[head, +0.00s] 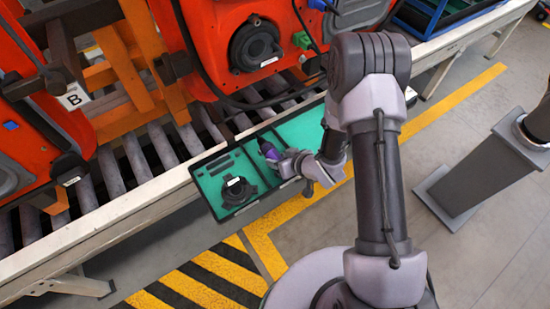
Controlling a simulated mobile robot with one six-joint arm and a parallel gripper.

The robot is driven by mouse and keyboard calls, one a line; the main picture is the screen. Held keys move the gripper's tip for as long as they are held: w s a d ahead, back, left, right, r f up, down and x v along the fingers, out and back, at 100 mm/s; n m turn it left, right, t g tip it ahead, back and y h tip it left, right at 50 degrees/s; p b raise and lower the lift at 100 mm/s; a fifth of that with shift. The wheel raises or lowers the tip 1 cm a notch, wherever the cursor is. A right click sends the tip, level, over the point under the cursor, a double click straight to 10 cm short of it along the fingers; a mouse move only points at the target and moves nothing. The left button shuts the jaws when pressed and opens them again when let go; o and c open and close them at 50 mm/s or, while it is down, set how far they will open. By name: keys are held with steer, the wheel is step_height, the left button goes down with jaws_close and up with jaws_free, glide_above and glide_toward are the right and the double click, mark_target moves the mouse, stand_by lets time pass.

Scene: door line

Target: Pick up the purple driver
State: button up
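The purple driver (266,148) shows as a small purple and dark shape at the middle of a black-edged tray with a green lining (212,203). My gripper (278,160) reaches in from the right, low over the tray, with its fingers right at the driver. The fingers and wrist hide part of the driver. At this size I cannot tell whether the fingers are closed on it, or whether it touches the tray.
A black round part (236,192) lies in the tray's left section. The roller conveyor (140,160) carries orange door panels (215,45) behind the tray. A grey pedestal (485,165) stands right. Yellow-marked floor (275,225) is in front.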

jaws_close()
steer(key=shift+r, duration=0.15)
